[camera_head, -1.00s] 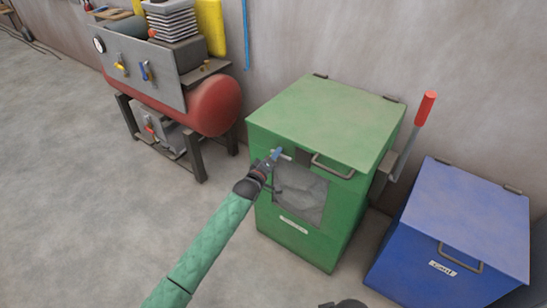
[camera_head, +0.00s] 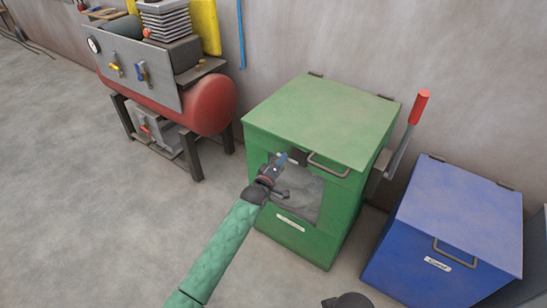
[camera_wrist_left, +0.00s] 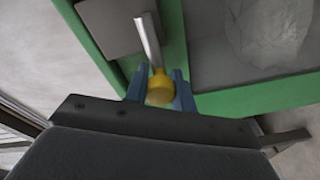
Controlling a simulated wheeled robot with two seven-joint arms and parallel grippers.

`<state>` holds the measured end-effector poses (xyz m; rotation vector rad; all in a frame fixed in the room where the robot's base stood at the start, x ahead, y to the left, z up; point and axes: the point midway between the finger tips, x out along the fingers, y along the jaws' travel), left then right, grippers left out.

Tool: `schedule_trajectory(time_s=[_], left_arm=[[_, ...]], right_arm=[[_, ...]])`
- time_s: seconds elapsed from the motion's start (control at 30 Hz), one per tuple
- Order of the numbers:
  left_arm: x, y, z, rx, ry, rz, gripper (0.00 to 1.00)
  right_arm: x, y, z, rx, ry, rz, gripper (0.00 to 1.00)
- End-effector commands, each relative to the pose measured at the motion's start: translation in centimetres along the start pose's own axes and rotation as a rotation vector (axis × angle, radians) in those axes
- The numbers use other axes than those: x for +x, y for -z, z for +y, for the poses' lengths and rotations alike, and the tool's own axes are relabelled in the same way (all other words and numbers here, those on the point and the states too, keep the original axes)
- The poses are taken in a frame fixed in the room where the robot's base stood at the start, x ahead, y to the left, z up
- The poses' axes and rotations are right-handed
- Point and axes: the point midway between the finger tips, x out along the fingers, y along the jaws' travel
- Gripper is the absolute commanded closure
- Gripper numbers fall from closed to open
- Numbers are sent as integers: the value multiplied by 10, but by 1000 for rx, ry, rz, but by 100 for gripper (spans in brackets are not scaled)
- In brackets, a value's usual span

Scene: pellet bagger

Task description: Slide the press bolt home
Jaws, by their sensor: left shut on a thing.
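The green press (camera_head: 318,118) stands against the wall with its lid down. Its bolt (camera_wrist_left: 149,42) is a grey metal rod with a yellow knob (camera_wrist_left: 159,88), seen in the left wrist view beside a grey plate (camera_wrist_left: 110,22) on the green front. My left gripper (camera_head: 277,165) is at the upper left of the press front. Its blue fingers (camera_wrist_left: 160,90) are shut on the yellow knob. In the head view the gripper hides most of the bolt. My right gripper is not clearly in view.
A blue bin (camera_head: 450,218) stands to the right of the press. A lever with a red grip (camera_head: 420,106) rises from the press's right side. A red tank on a stand (camera_head: 205,105) is at the left. The floor in front is clear.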

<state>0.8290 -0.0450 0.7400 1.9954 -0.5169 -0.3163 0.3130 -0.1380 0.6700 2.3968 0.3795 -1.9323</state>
Motion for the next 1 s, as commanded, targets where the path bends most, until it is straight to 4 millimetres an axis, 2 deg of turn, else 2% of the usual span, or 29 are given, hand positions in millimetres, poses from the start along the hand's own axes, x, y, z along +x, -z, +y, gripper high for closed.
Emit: schedule_trajectory(time_s=[0.27,0.3,0.4,0.77,1.0], left_arm=[[-1,-5,1,0,-1,-4,100],[-1,-6,1,0,-1,-4,69],[-1,-5,1,0,-1,-4,53],[-6,-4,0,0,-1,-2,53],[-37,-5,-1,0,0,-3,53]], right_arm=[[-3,0,-2,4,4,0,100],[-3,0,-2,4,4,1,100],[-2,0,-2,3,3,2,100],[2,-3,1,-5,-3,-4,100],[12,-1,-3,-10,9,16,100]])
